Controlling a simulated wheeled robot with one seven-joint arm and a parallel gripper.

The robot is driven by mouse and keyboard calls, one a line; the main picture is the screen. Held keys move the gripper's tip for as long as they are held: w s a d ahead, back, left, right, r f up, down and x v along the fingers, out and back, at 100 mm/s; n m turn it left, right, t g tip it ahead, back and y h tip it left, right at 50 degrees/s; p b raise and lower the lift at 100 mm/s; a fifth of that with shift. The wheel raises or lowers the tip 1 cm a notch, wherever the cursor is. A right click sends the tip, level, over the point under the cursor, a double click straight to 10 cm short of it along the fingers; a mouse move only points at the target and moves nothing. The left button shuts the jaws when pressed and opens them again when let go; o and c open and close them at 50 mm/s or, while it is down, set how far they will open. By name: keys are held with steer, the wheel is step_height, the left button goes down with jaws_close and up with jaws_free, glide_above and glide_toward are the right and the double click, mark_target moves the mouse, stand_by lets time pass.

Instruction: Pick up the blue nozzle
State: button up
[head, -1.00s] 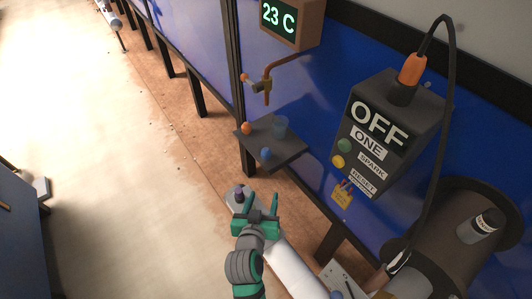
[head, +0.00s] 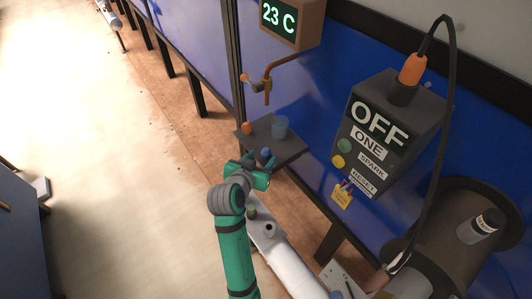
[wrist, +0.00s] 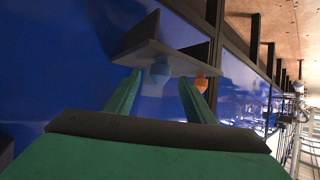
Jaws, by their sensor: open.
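The blue nozzle (head: 267,152) is a small rounded piece at the near edge of the dark shelf (head: 292,148). In the wrist view the blue nozzle (wrist: 160,69) appears between and beyond the two green fingertips. My gripper (head: 257,164) is beside the shelf's near edge, close to the nozzle, and hides part of it in the head view. In the wrist view my gripper (wrist: 159,82) has its fingers apart, with nothing held. I cannot tell whether a finger touches the nozzle.
An orange nozzle (head: 246,128) is at the shelf's left corner; it also shows in the wrist view (wrist: 202,83). A translucent blue cup (head: 280,127) stands on the shelf. A copper tap (head: 265,85) hangs above it. A grey control box (head: 388,130) is to the right.

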mark_target(265, 155)
steer(key=shift+x, duration=2.85)
steer(key=shift+r, duration=0.15)
steer(key=c, duration=1.1)
